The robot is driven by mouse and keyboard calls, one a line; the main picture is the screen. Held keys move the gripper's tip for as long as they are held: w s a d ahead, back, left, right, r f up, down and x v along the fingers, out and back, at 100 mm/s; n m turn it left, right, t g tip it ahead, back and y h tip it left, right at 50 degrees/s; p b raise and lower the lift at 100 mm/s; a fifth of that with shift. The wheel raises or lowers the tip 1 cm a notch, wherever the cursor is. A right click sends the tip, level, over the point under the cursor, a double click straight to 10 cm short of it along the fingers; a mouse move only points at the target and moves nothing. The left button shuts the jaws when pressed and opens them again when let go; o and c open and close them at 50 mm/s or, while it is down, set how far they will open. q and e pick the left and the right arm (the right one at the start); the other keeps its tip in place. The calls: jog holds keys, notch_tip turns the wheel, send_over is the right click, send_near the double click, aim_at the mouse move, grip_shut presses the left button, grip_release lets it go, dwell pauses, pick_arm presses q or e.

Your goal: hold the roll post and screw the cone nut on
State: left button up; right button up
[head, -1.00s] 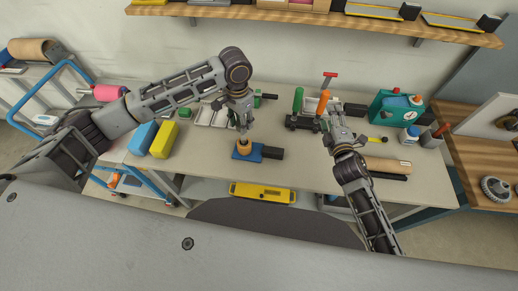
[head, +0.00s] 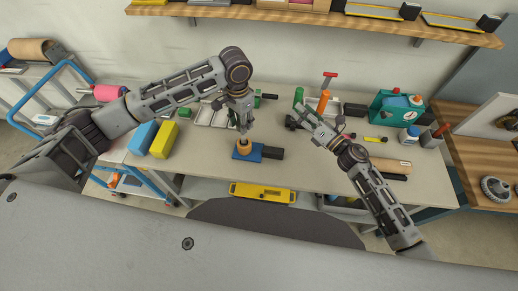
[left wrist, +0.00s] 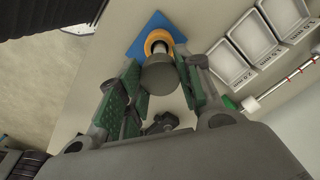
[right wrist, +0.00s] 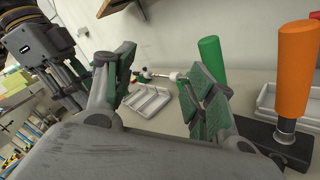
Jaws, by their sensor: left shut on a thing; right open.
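The roll post stands on a blue base (head: 246,155) on the table, with an orange-yellow ring (head: 243,145) around its foot. In the left wrist view its grey cylindrical top (left wrist: 160,73) is between my left fingers. My left gripper (head: 243,128) points down over the base and is shut on the post. My right gripper (head: 303,118) is open and empty, right of the post and near the green handle (right wrist: 210,55). Its spread fingers also show in the right wrist view (right wrist: 165,88). I cannot make out the cone nut.
An orange handle (right wrist: 297,65) stands upright on a dark base beside the green one. Grey trays (head: 203,117) are behind the post. Blue (head: 143,136) and yellow (head: 164,140) blocks are at left. The table front between the arms is clear (head: 315,170).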

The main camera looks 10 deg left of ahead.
jog(key=n+g, duration=0.1)
jog(key=n, duration=0.1)
jog(key=n+g, duration=1.1)
jog(key=n, duration=0.3)
send_near(275, 150)
jog(key=shift+d+r+h, duration=0.4)
jog(key=shift+d+r, duration=0.25)
jog(key=shift+d, duration=0.15)
jog(key=shift+a, duration=0.15)
jog(key=shift+x, duration=5.85)
jog(key=shift+s, duration=0.15)
jog(key=shift+c, duration=0.3)
